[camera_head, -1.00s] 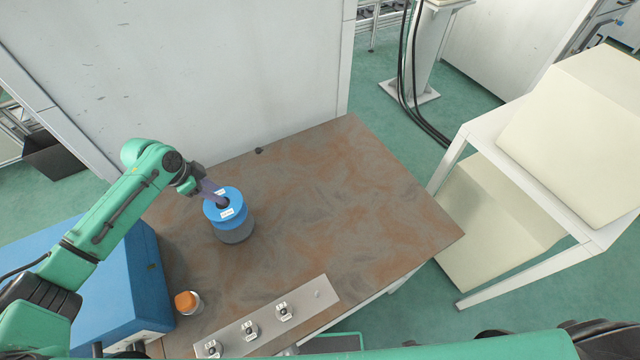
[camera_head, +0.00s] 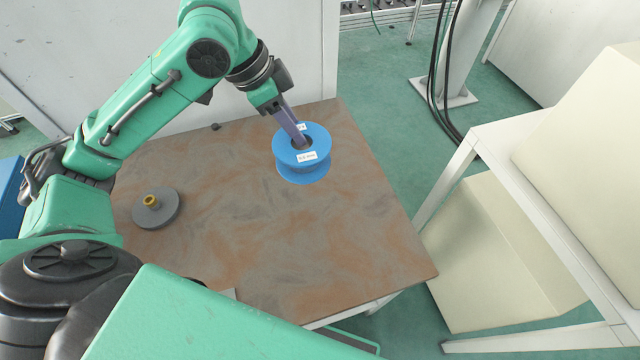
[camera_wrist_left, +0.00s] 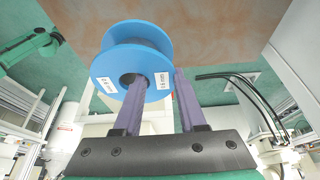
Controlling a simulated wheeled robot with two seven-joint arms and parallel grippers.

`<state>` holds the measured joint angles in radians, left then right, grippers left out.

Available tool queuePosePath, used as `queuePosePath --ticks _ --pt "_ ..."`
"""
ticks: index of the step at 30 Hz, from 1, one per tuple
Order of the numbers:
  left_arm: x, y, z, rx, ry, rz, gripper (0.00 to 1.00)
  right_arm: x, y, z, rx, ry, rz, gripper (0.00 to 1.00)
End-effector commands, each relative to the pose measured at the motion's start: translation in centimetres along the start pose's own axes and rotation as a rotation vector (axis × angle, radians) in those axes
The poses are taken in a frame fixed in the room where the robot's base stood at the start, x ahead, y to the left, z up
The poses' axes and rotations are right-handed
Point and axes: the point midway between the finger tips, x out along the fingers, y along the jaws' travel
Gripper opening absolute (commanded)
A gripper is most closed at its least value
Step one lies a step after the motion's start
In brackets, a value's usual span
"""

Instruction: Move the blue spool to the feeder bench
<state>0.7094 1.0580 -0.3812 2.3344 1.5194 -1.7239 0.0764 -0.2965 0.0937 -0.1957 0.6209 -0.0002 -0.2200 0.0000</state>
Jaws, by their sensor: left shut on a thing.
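The blue spool (camera_head: 304,158), with white labels on its upper flange, is held in my left gripper (camera_head: 300,140) and appears raised above the brown-topped table. In the left wrist view, the spool (camera_wrist_left: 133,55) has one purple finger of my left gripper (camera_wrist_left: 158,85) in its centre hole. The other finger lies outside its rim. A grey round base (camera_head: 156,212) with a small brass-coloured hub stands bare on the table's left part. My right gripper is not seen. I cannot tell which surface is the feeder bench.
The brown table (camera_head: 330,235) is mostly bare, with a small dark knob (camera_head: 215,127) at its back edge. A white frame stand (camera_head: 505,130) with cream blocks (camera_head: 590,150) stands to the right. Black cables (camera_head: 440,70) hang behind. A pale wall panel (camera_head: 130,40) borders the back.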

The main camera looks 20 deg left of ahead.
Motion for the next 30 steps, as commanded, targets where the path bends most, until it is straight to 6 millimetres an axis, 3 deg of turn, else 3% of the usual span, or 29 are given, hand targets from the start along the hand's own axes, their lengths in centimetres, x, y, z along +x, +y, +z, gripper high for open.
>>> queuePosePath --ticks 6,12,21,30 --pt "6.7 0.1 2.9 -0.002 -0.006 0.006 0.0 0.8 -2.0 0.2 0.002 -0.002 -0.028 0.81" --pt "11.5 0.0 4.8 0.001 -0.001 0.003 0.0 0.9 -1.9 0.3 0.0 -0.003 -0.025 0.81" --pt "16.1 -0.1 6.6 0.001 0.0 0.002 0.0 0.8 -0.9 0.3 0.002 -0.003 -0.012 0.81" --pt "16.5 -0.2 6.7 0.003 0.002 -0.001 0.0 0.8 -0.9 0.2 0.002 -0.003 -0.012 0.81"
